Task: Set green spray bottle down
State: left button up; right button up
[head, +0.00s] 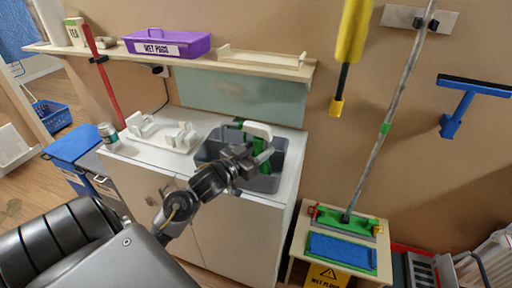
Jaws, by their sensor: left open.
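The green spray bottle (261,146) with a white spray head (257,130) stands in the grey caddy (276,184) on top of the white cabinet. My left gripper (258,158) is open at the bottle, its fingers beside the green body. The gripper and the caddy wall hide the bottle's lower part, so I cannot tell whether the fingers touch it. My right gripper does not show.
A white tray (160,143) with holders and a small jar (108,133) stand left of the caddy. A wall shelf (220,62) carries a purple bin (167,41). A low stand (298,238) with a blue pad is at the right.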

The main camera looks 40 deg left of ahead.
pick_arm(q)
jog(key=shift+s, duration=0.1)
jog(key=shift+s+f, duration=0.1)
jog(key=shift+s, duration=0.3)
jog(key=s, duration=1.1)
jog(key=shift+a, duration=0.45)
jog(key=shift+w, duration=0.1)
